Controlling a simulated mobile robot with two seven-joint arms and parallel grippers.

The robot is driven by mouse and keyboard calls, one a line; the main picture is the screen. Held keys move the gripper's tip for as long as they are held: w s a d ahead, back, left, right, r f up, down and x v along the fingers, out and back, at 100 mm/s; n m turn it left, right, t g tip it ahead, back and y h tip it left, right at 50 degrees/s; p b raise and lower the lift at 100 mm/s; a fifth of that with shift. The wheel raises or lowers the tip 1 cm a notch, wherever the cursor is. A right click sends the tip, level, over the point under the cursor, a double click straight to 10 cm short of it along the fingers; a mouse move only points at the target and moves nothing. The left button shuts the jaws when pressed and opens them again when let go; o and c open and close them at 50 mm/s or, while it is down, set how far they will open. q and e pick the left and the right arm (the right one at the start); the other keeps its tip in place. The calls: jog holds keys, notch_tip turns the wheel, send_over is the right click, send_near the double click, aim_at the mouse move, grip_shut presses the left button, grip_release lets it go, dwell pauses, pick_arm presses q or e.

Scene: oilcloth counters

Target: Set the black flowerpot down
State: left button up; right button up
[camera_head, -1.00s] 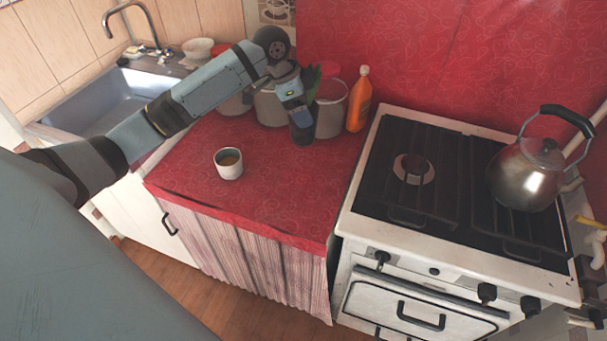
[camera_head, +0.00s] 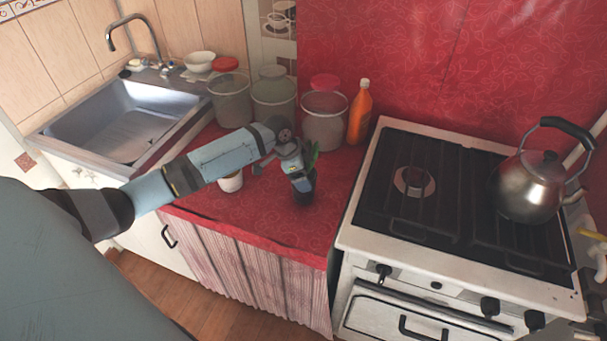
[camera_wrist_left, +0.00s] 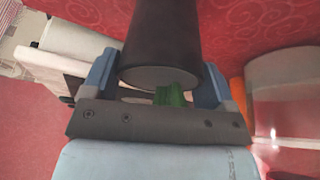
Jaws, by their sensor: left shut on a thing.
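The black flowerpot (camera_head: 304,196) with a green plant (camera_head: 313,155) is over the right part of the red counter (camera_head: 265,215), near the stove. My left gripper (camera_head: 296,172) is shut on it. In the left wrist view, the dark pot (camera_wrist_left: 163,35) sits between the two blue fingers (camera_wrist_left: 155,80), with a bit of green plant (camera_wrist_left: 170,95) below its rim. The pot looks about upright in the head view. I cannot tell whether its base touches the counter. My right gripper is not in view.
A white cup (camera_head: 230,183) stands left of the pot, partly behind my arm. Several lidded containers (camera_head: 325,125) and an orange bottle (camera_head: 360,115) stand along the back. The stove (camera_head: 345,235) with a kettle (camera_head: 528,190) is at right. Counter in front of the pot is clear.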

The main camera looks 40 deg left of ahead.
pick_arm(q)
jog(key=shift+f, duration=0.15)
jog(key=o, duration=1)
jog(key=shift+f, duration=0.1)
jog(key=v, duration=1.2)
